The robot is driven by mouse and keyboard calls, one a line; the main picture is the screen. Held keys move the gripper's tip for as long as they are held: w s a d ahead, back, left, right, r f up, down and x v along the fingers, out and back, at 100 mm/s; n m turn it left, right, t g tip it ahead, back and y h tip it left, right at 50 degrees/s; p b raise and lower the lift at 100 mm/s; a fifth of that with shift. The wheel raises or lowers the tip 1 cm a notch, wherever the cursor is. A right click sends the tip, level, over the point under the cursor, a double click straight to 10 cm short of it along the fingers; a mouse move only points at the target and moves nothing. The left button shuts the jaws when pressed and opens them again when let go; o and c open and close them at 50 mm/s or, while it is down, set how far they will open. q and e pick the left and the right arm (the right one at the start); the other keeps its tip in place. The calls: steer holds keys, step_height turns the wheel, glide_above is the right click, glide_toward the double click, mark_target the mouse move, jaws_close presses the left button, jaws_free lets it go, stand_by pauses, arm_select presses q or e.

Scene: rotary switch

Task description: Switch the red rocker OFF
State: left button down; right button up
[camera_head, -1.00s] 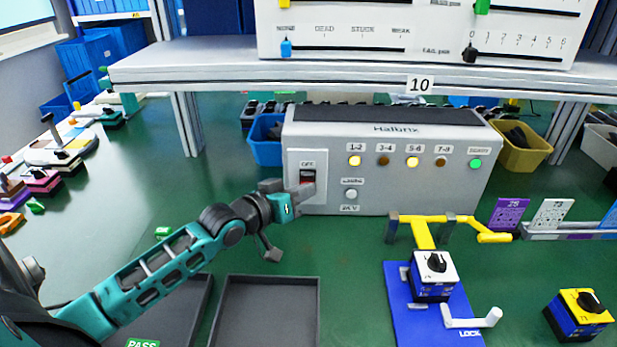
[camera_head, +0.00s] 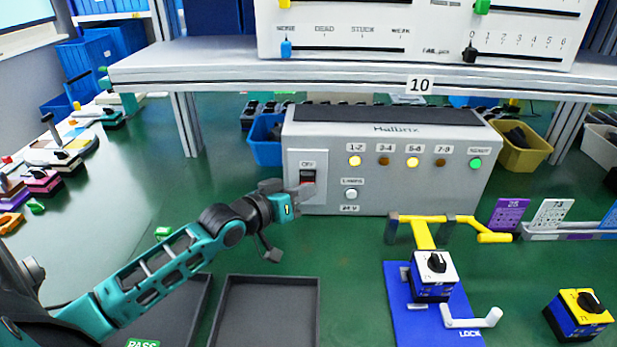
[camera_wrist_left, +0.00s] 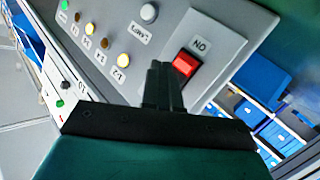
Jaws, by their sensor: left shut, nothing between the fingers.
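The red rocker (camera_head: 307,178) sits in a white plate on the left front of the grey Halbrix box (camera_head: 400,190). An OFF label is above it; its lower part is partly hidden by my gripper. In the left wrist view the rocker (camera_wrist_left: 185,64) shows bright red beside an upside-down ON label. My left gripper (camera_head: 303,191) is shut and empty, its fingertips at the lower part of the rocker. In the left wrist view the closed fingertips (camera_wrist_left: 161,68) are just beside the rocker; I cannot tell whether they touch it. My right gripper is not in view.
A round white button (camera_head: 351,194) is right of the rocker. Lamps 1-2 and 5-6 glow yellow, and the READY lamp (camera_head: 476,164) glows green. A shelf (camera_head: 350,75) overhangs behind the box. A dark tray (camera_head: 268,310) and a blue fixture (camera_head: 400,325) lie in front.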

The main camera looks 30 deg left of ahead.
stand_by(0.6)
arm_select(q)
steer(key=shift+w+a, duration=0.25)
steer(key=shift+w, duration=0.1)
steer(key=shift+w+a+r, duration=0.1)
steer(key=shift+w+a, duration=0.05)
steer(key=shift+w, duration=0.15)
stand_by(0.5)
steer(key=shift+s, duration=0.1)
steer(key=shift+s+d+p, duration=0.4)
steer(key=shift+s+p, duration=0.15)
steer(key=shift+p, duration=0.3)
